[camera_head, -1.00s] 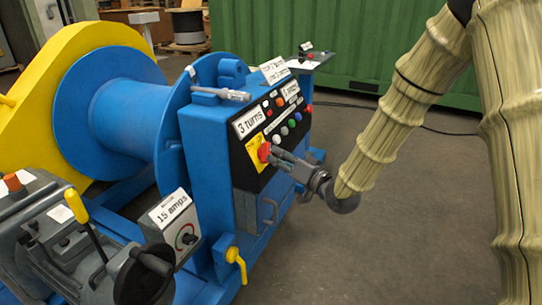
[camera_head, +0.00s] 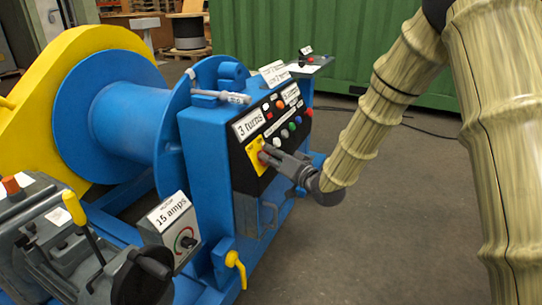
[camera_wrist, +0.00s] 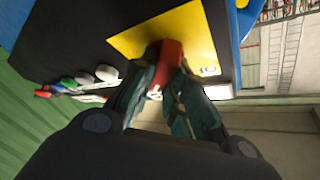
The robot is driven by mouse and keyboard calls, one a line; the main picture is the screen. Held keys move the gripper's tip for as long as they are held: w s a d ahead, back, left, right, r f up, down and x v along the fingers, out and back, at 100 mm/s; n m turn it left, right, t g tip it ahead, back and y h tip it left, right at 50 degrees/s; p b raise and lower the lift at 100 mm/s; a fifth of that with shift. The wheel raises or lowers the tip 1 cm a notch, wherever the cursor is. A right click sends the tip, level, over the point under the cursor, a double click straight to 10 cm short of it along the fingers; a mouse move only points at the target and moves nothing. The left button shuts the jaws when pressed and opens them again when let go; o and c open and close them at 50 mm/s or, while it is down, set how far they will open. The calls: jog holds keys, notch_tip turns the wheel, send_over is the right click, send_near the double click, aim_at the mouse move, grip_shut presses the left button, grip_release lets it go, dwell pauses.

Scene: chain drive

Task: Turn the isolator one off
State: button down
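The isolator is a red handle (camera_wrist: 168,62) on a yellow plate (camera_wrist: 195,30), set in the black front panel of the blue winch cabinet. In the head view, the yellow plate (camera_head: 254,150) shows beside my fingertips, and the handle is mostly hidden. My gripper (camera_head: 268,155) reaches it from the right. In the wrist view, the fingers of my gripper (camera_wrist: 167,72) lie on both sides of the red handle and appear to press on it. The handle's position mark cannot be read.
A yellow-handled valve (camera_head: 236,262) and a "15 amps" box (camera_head: 172,215) stand lower left. The floor at right is clear.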

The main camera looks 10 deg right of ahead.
jog(key=shift+n+y, duration=0.3)
jog(key=shift+n, duration=0.1)
jog(key=n+y, duration=0.1)
jog(key=n, duration=0.1)
jog(key=n+g+y, duration=0.1)
jog(key=n, duration=0.2)
jog(key=shift+y, duration=0.4)
jog(key=n+g+y, duration=0.1)
jog(key=n, duration=0.2)
jog(key=n+g+y+p, duration=0.1)
jog(key=n+g+y, duration=0.1)
jog(key=n, duration=0.2)
jog(key=shift+w+y, duration=0.1)
jog(key=shift+y, duration=0.2)
jog(key=n+g, duration=0.2)
jog(key=n, duration=0.2)
jog(key=n+g+y+p, duration=0.1)
jog(key=n+g, duration=0.2)
jog(key=shift+d+n, duration=0.1)
jog(key=shift+n, duration=0.3)
jog(key=shift+n+g+p, duration=0.6)
jog(key=shift+n+g, duration=0.8)
jog(key=shift+n, duration=0.8)
jog(key=c, duration=1.4)
grip_release()
